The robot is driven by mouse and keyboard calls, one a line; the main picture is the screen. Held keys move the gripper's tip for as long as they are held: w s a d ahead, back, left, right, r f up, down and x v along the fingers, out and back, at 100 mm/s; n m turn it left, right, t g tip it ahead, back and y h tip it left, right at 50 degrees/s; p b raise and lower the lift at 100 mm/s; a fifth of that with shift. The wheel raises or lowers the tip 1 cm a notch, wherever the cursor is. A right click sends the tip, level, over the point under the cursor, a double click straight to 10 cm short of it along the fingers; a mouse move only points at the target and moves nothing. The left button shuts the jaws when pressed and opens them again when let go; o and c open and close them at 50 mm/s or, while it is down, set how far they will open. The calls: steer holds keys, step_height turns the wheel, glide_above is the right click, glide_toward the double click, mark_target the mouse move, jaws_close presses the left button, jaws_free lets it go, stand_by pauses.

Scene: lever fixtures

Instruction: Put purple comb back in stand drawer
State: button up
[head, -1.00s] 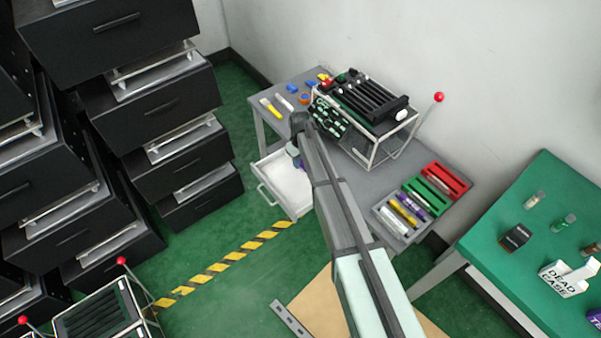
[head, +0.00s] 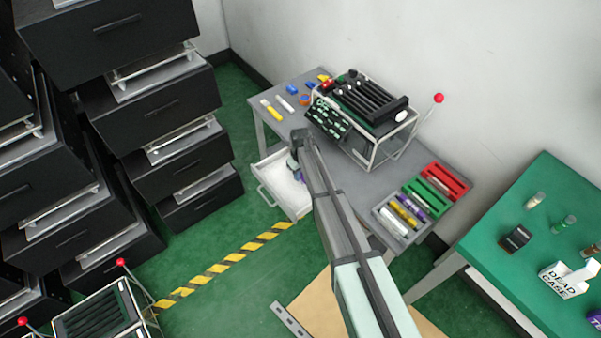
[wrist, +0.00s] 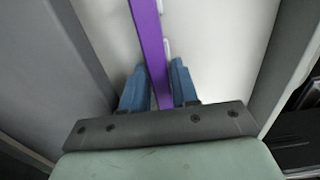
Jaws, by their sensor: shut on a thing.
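The purple comb (wrist: 149,45) is a long narrow bar between the blue fingers of my gripper (wrist: 159,88) in the wrist view. My gripper is shut on it. The open white drawer (head: 274,196) of the grey stand (head: 330,148) shows in the head view. In the wrist view, the drawer's pale floor (wrist: 218,45) lies beneath the comb, with grey walls on both sides. My gripper is at the drawer's right part in the head view, mostly hidden by my arm. Whether the comb touches the drawer floor cannot be told.
A rack with black bars (head: 368,105) and a red-knobbed lever stands on the stand. A tray of coloured bars (head: 405,215) sits at the stand's right. Loose small items (head: 274,109) lie at its back left. A green table (head: 535,230) is at right.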

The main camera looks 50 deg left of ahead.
steer(key=o, duration=0.7)
steer(key=shift+o, duration=0.2)
step_height(320, 180, up, 12)
steer(key=shift+r, duration=0.1)
